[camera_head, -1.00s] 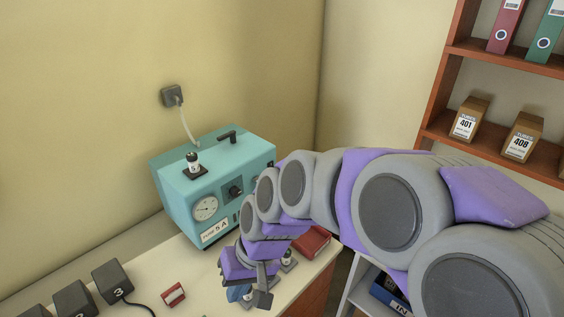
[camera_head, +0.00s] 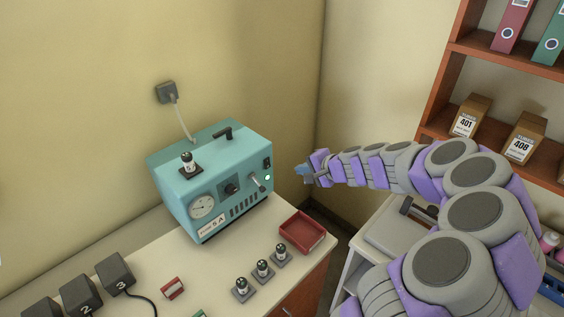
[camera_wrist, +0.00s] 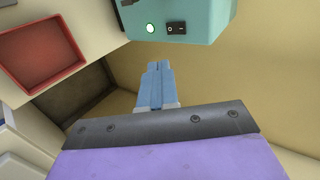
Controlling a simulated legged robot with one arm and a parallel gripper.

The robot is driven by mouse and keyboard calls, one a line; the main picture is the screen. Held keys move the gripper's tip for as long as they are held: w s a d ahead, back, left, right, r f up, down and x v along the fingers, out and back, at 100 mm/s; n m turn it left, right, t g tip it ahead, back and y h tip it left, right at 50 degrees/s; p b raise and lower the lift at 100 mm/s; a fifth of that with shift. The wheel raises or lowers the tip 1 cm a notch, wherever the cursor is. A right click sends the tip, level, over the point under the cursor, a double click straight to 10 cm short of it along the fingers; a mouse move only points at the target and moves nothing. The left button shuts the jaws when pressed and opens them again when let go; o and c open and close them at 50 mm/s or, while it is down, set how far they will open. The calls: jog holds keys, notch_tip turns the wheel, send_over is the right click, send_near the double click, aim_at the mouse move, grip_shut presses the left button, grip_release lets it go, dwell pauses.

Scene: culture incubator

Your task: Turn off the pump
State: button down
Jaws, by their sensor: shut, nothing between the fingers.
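The pump (camera_head: 208,180) is a teal box with a gauge, a knob and a label, standing on the cream table against the wall. In the wrist view the switch (camera_wrist: 176,28) sits beside the glowing lamp (camera_wrist: 151,28). My gripper (camera_head: 301,170) is shut and empty, to the right of the pump and apart from it. In the wrist view its blue fingers (camera_wrist: 158,72) point toward the switch, with a gap between.
A red tray (camera_head: 303,232) and several small vials on dark bases (camera_head: 262,271) stand on the table (camera_head: 225,265) in front of the pump. Numbered dark blocks (camera_head: 114,271) are at the lower left. A plug (camera_head: 167,92) sits in the wall above. Shelves (camera_head: 510,60) stand at right.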

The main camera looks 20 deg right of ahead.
jog(key=shift+a, duration=0.5)
jog(key=b, duration=0.2)
send_near(269, 162)
jog(key=w+a+f, duration=0.2)
jog(key=w+f, duration=0.1)
jog(key=f, duration=0.2)
jog(key=shift+w+f, duration=0.15)
jog(key=shift+w, duration=0.65)
jog(key=shift+a+b, duration=0.15)
jog(key=shift+b, duration=0.15)
jog(key=shift+w+r+p, duration=0.2)
jog(key=shift+r+p, duration=0.4)
jog(key=shift+r, duration=0.3)
